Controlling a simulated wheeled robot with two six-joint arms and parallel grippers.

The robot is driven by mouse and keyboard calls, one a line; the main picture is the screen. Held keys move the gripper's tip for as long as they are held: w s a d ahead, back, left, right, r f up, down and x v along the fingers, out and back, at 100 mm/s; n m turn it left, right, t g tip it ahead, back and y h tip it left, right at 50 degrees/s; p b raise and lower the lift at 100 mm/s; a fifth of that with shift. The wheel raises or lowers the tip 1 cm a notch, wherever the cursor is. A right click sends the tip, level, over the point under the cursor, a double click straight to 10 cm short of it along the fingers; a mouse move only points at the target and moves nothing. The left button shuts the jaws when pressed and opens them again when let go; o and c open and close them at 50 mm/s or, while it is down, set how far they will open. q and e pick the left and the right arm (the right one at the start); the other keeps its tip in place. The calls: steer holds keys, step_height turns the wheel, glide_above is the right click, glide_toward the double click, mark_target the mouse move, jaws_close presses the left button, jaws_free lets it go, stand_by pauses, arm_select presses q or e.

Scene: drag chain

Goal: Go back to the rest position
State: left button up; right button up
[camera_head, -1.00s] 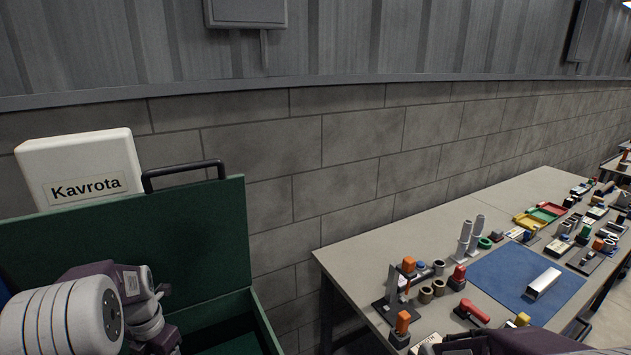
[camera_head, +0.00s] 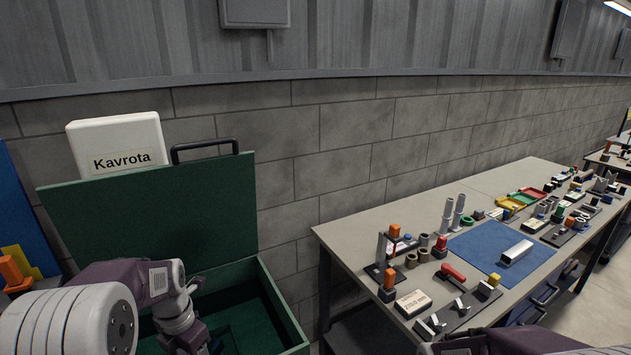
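My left arm comes in at the lower left, over the front of an open green case (camera_head: 152,211). Its gripper end points down toward the case's inside; its fingers are not visible. My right arm shows only as a dark and white strip along the bottom right edge, and its gripper is out of view. I cannot see anything held by either arm.
A white box labelled "Kavrota" (camera_head: 118,143) stands behind the case lid. A workbench (camera_head: 375,217) on the right carries a blue mat (camera_head: 480,243) with a silver bar (camera_head: 517,252), several fixtures and coloured trays. A block wall closes the back.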

arm_select(q)
steer(key=s+d+f+m, duration=0.2)
steer(key=s+d+m, duration=0.2)
steer(key=m, duration=1.1)
steer(key=s+d+f+m+b, duration=0.1)
steer(key=s+d+f+m, duration=0.2)
steer(key=m, duration=1.2)
steer(key=s+d, duration=0.2)
steer(key=s, duration=0.3)
steer(key=shift+d+t, duration=0.2)
steer(key=shift+t, duration=0.1)
steer(key=shift+s, duration=0.1)
